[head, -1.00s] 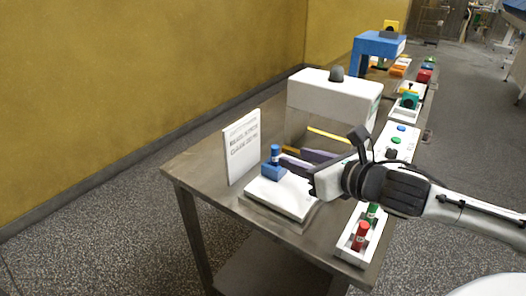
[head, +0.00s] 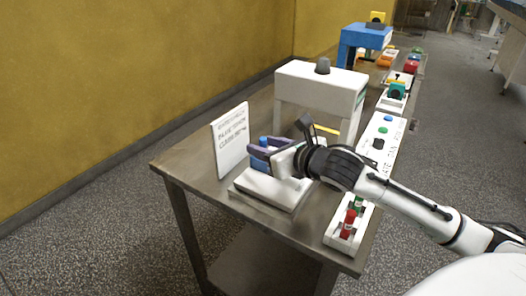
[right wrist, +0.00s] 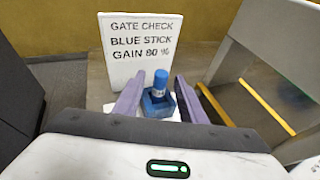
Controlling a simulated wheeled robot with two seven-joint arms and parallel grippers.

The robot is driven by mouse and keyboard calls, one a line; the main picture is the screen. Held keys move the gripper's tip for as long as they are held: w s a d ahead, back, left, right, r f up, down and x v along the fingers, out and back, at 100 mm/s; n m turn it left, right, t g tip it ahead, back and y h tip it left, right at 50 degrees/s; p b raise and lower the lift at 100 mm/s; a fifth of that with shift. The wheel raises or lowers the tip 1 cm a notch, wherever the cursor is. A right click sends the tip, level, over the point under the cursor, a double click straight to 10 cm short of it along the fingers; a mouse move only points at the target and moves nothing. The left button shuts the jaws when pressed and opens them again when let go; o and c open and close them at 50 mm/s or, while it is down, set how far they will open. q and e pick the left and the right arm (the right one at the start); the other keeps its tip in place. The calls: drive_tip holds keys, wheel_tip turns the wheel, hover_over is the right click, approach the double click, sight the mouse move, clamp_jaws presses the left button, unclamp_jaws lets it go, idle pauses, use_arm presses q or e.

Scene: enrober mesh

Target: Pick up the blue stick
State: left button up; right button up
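The blue stick (head: 264,140) stands upright at the left end of the table, its lower part hidden by my fingers in the head view. In the right wrist view the blue stick (right wrist: 160,83) stands in a small blue holder (right wrist: 158,107) on a white platform (head: 268,191). My right gripper (head: 261,151) is open, its two purple fingers on either side of the stick. In the right wrist view, gaps show between the stick and both fingers of the right gripper (right wrist: 159,82). My left gripper is not in view.
A white sign (head: 230,141) reading "GATE CHECK BLUE STICK GAIN 80 %" stands behind the stick. A white arch (head: 320,82) stands beside it. A white tray (head: 340,240) with red and green sticks lies near the table's front edge. A button panel (head: 383,135) is farther along.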

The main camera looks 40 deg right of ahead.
drive_tip(key=shift+w+f, duration=0.15)
drive_tip(key=shift+w, duration=0.35)
clamp_jaws()
